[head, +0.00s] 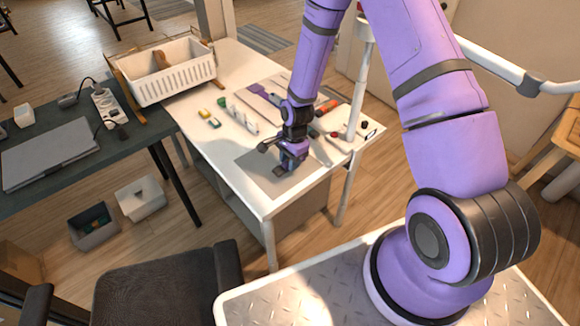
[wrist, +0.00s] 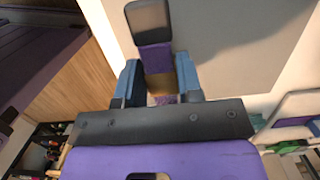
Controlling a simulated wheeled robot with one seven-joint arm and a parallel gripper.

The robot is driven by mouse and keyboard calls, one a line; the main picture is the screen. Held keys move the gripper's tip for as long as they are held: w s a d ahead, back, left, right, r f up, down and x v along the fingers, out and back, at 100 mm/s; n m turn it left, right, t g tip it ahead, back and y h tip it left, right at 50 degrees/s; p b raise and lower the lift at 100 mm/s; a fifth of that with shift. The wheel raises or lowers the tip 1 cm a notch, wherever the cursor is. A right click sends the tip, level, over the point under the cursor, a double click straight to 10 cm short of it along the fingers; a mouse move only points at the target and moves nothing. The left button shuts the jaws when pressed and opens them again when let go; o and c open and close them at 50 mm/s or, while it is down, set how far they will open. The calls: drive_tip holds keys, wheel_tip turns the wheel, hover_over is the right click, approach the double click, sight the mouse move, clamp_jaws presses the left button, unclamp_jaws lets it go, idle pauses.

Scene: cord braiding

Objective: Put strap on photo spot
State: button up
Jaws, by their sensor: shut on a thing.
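My gripper (head: 290,158) is low over the front part of the white table, above a flat grey rectangle (head: 245,160) that looks like the photo spot. In the wrist view my gripper (wrist: 160,84) has its two blue-grey fingers closed around the strap. The strap (wrist: 154,58) shows purple and brown parts and a dark square end (wrist: 148,18) reaching beyond the fingertips. In the head view its dark end (head: 279,171) shows just below the gripper, over the grey rectangle. I cannot tell whether the strap touches the surface.
The white table (head: 228,60) carries a white basket (head: 170,82) at its back left and several small tools and coloured pieces (head: 240,116) behind the gripper. A dark table (head: 35,150) with a closed laptop (head: 50,152) stands left. A dark chair (head: 155,285) is in front.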

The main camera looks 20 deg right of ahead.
drive_tip(key=shift+f, duration=1.45)
drive_tip(key=shift+f, duration=0.1)
drive_tip(key=o, duration=0.9)
drive_tip(key=shift+o, duration=0.2)
